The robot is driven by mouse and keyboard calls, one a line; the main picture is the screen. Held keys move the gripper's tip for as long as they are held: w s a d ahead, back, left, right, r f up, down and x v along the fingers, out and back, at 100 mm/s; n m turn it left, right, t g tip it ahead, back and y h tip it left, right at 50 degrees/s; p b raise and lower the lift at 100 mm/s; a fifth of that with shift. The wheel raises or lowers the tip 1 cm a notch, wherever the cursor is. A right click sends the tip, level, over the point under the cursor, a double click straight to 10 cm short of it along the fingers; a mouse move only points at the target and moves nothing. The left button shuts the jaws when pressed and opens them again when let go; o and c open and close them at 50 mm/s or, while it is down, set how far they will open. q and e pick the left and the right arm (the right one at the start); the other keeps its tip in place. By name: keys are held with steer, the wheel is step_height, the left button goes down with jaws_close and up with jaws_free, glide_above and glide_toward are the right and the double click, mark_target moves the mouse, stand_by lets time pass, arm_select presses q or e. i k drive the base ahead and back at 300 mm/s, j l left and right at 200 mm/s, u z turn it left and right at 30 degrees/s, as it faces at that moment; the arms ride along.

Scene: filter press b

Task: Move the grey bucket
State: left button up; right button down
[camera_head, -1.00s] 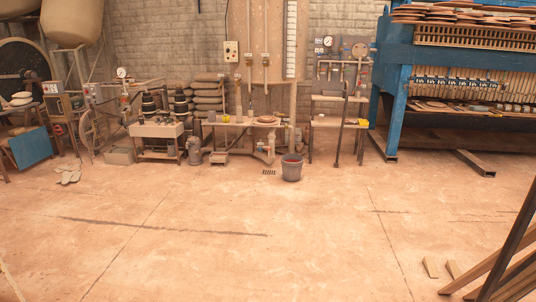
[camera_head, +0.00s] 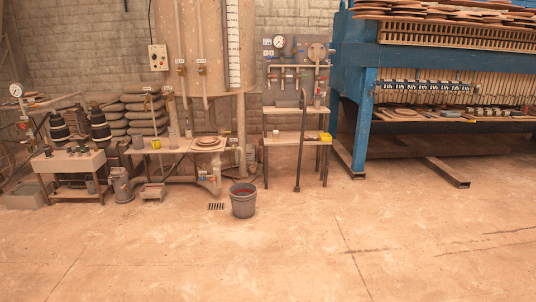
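The grey bucket (camera_head: 243,201) stands upright on the floor near the middle of the head view. It is a dark grey tapered pail, and something reddish shows inside its rim. It stands in front of the low wooden bench, a little right of a floor drain grate (camera_head: 216,206). Nothing is touching it from my side. Neither of my grippers shows in the view.
The floor (camera_head: 200,260) in front of the bucket is open. Behind it stand a wooden bench (camera_head: 175,150) with pipes below and a gauge stand (camera_head: 297,135). A large blue filter press (camera_head: 354,90) stands right, with a steel beam (camera_head: 446,173) on the floor. A grey canister (camera_head: 121,186) stands left.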

mark_target(243, 201)
steer(key=i, duration=2.35)
